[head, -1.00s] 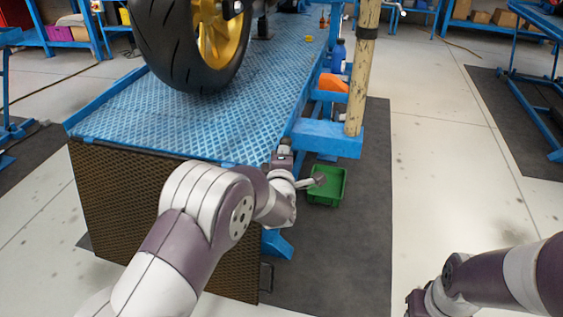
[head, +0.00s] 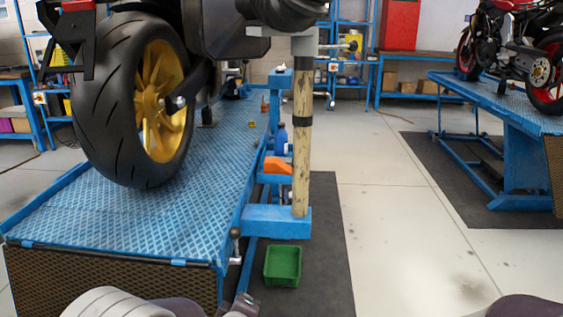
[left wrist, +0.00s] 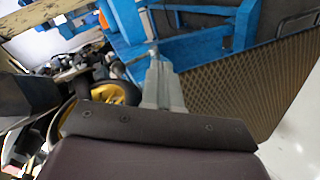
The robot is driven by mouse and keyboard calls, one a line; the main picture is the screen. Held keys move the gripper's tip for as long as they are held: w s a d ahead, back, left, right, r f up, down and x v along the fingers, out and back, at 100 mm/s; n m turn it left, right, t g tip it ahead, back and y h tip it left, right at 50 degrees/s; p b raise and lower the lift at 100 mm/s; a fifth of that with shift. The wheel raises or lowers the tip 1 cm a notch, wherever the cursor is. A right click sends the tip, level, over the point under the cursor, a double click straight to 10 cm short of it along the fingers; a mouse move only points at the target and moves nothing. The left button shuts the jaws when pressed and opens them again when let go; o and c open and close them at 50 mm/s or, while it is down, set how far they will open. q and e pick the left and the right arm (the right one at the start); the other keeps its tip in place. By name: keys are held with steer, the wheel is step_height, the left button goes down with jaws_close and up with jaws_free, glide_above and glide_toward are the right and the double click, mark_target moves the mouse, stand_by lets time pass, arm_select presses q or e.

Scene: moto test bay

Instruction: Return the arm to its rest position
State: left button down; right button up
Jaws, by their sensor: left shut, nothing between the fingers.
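My left arm (head: 110,303) shows only as pale and dark links along the bottom edge of the head view, below the end of the blue lift platform. Its gripper cannot be made out there. In the left wrist view, my left gripper (left wrist: 160,78) has its grey fingers together, with nothing between them. Beyond the fingertips are blue lift parts and a brown mesh panel (left wrist: 245,90). A link of my right arm (head: 520,306) shows at the bottom right corner. The right gripper is out of view.
The blue lift platform (head: 110,222) carries a motorcycle wheel (head: 135,100). A short knobbed lever (head: 235,247) stands at its near right corner. A wooden post (head: 301,150) rises from a blue bracket. A green bin (head: 282,265) sits on the dark mat.

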arm_select(q)
steer(key=s+a+f+m+g, duration=0.1)
steer(key=s+a+m+g, duration=0.2)
steer(key=s+m+g, duration=0.6)
steer(key=s+a+f+m+g, duration=0.25)
steer(key=s+m, duration=0.25)
steer(key=s, duration=0.7)
step_height(320, 180, up, 27)
steer(key=a+n+p, duration=0.1)
steer(key=a+p, duration=0.1)
steer(key=p, duration=2.3)
steer(key=shift+w, duration=0.35)
